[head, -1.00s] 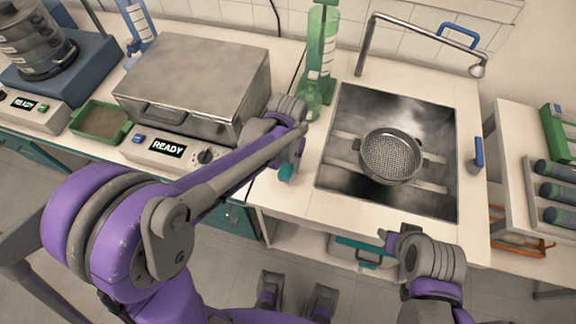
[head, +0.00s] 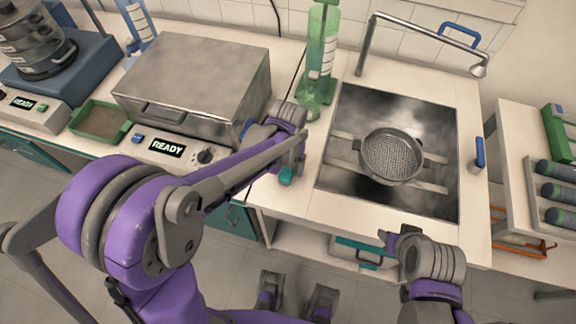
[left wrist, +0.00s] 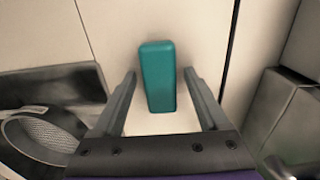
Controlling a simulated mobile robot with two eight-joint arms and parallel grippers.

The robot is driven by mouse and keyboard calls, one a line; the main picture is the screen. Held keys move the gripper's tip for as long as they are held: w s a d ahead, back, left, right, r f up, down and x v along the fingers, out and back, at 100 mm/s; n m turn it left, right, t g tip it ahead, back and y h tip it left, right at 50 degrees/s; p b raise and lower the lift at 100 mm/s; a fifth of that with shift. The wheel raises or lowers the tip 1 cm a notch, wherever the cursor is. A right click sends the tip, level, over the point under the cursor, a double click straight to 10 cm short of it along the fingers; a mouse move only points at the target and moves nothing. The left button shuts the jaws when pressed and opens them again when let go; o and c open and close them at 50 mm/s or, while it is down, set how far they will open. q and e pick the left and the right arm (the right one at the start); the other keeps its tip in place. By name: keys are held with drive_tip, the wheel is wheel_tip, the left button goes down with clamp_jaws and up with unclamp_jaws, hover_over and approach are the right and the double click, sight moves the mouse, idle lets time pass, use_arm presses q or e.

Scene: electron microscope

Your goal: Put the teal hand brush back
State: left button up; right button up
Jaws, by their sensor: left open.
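The teal hand brush (left wrist: 158,78) shows in the left wrist view as a teal block on the pale worktop, lying between the lines of my two fingers. In the head view a small teal part of it (head: 286,175) shows at the worktop's front, left of the sink; my left arm hides the rest. My left gripper (left wrist: 160,88) is open, one finger on each side of the brush, with gaps on both sides. I cannot tell how far the fingertips are above it. My right gripper (head: 391,240) is in front of the sink counter; its jaws are not clear.
The sink (head: 345,120) with a round sieve (head: 391,157) on rails is right of the brush. A green bottle (head: 318,75) stands behind. A metal oven-like box (head: 195,80) is to the left. A dark seam runs beside the brush.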

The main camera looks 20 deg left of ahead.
use_arm(q)
drive_tip(key=shift+r, duration=0.25)
wheel_tip(320, 180, up, 12)
drive_tip(key=p, duration=0.2)
drive_tip(key=s+a+f+t, duration=0.1)
drive_tip(key=s+a+t, duration=0.1)
drive_tip(key=s, duration=0.5)
drive_tip(key=s+a+f+t, duration=0.2)
drive_tip(key=s+a+t, duration=0.1)
drive_tip(key=s, duration=0.5)
drive_tip(key=shift+a, duration=0.8)
drive_tip(key=shift+f, duration=0.1)
